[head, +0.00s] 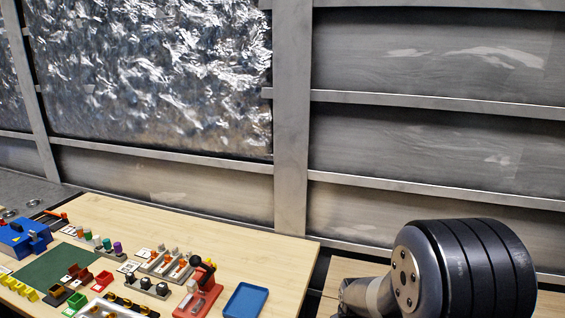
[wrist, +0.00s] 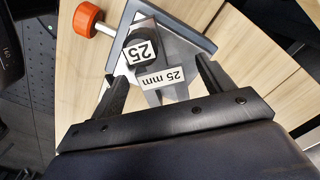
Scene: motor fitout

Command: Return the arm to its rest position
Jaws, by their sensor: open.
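My gripper (wrist: 160,70) shows in the wrist view, with its two dark fingers apart and nothing between them that I can see being held. Beyond the fingertips is a grey fixture (wrist: 185,50) with a dark round part bearing a "25" label (wrist: 141,52) and a plate marked "25 mm" (wrist: 160,78). I cannot tell how far the fingers are from it. In the head view only a dark, ribbed part of my arm shows at the lower right; the gripper is out of that picture.
A wooden workbench (head: 165,213) holds a blue tray (head: 246,300), a red fixture (head: 200,300), a green mat (head: 50,270), a blue device (head: 24,238) and several small coloured parts. A ribbed metal wall (head: 430,145) stands behind.

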